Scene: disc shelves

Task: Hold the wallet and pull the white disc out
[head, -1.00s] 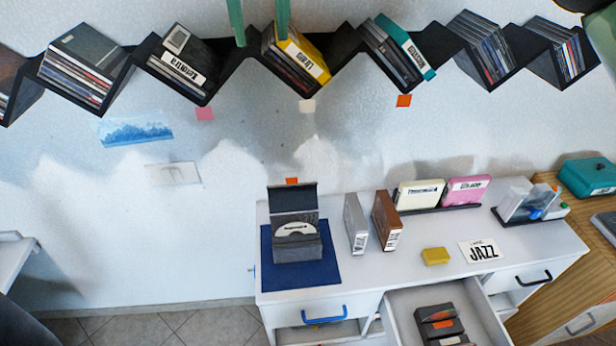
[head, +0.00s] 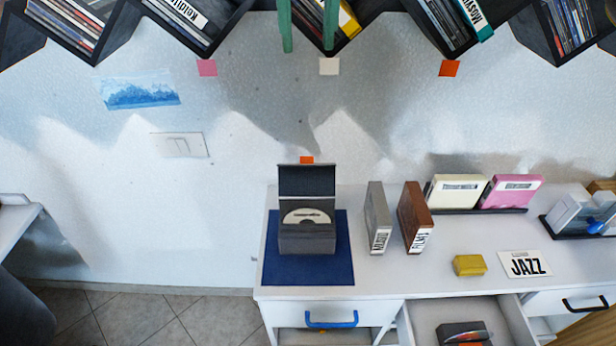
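The wallet (head: 307,241), a dark grey case with its lid standing up, is open on a blue mat (head: 280,268) on the white desk. The white disc (head: 306,216) sits in it, with its upper part showing and its lower part hidden by the front of the case. My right gripper (head: 308,50) shows as two green fingers pointing down from the top edge, apart from each other with nothing between them. It is high above the wallet in the picture, in front of the shelf, and touches neither wallet nor disc. My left gripper is not in view.
A grey case (head: 377,218) and a brown case (head: 415,218) stand right of the mat. A yellow block (head: 469,265) and a JAZZ card (head: 525,264) lie farther right. An open drawer (head: 415,325) juts out in front. A black zigzag shelf (head: 262,6) holds cases above.

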